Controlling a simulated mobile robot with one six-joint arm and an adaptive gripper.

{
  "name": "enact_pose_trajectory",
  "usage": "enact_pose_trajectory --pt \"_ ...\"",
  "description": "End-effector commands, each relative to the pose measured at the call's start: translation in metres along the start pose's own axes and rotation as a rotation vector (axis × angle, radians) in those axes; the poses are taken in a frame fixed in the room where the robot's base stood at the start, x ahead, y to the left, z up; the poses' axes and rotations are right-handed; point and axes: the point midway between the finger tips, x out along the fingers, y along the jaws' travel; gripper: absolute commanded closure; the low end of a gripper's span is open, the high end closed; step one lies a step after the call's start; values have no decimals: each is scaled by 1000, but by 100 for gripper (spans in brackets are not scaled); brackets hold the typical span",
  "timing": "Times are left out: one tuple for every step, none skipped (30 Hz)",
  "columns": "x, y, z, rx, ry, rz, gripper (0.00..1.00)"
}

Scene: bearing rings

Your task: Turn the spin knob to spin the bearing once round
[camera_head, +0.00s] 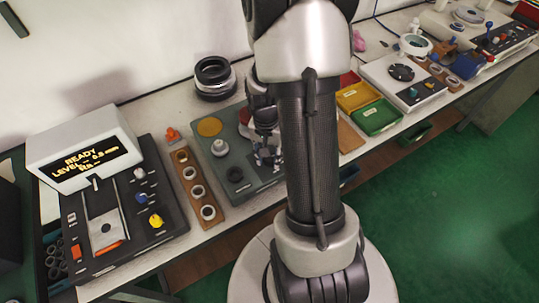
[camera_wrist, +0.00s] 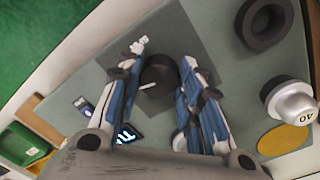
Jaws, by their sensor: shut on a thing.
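In the wrist view a dark round knob (camera_wrist: 160,73) with a white pointer line stands on the grey-green board (camera_wrist: 215,30). My gripper (camera_wrist: 164,60) has one finger on each side of this knob and is shut on it. In the head view my gripper (camera_head: 268,152) is low over the right part of the same board (camera_head: 205,172), and my arm and fingers hide the knob there. A thick dark ring (camera_wrist: 265,22) lies on the board and also shows in the head view (camera_head: 235,174). I cannot tell whether it is the bearing.
A silver weight marked 40 (camera_wrist: 290,105) and a yellow disc (camera_wrist: 283,138) are on the board. A small lit display (camera_wrist: 125,134) is beside my finger. A wooden rack of rings (camera_head: 195,190) and a console reading READY (camera_head: 85,160) stand left. Green and yellow trays (camera_head: 375,117) are right.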

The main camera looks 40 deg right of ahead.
Motion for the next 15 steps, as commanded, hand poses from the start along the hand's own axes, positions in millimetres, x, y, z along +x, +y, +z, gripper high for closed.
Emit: enact_pose_trajectory --pt "0 0 0 39 -3 0 90" --pt "0 0 0 64 -4 0 90" --pt "0 0 0 95 -5 0 90" --pt "0 0 0 116 -6 0 90" --pt "0 0 0 137 -7 0 90" --pt "0 0 0 164 -8 0 90" --pt "0 0 0 182 -9 0 90" --pt "0 0 0 199 -10 0 90" --pt "0 -1 0 221 -11 0 90" --pt "0 -1 0 235 -11 0 90" --pt "0 -1 0 249 -12 0 90" --pt "0 -1 -1 265 -13 0 90" --pt "0 -1 -1 276 -13 0 90" --pt "0 -1 -1 286 -13 0 90" --pt "0 -1 -1 297 -14 0 90"
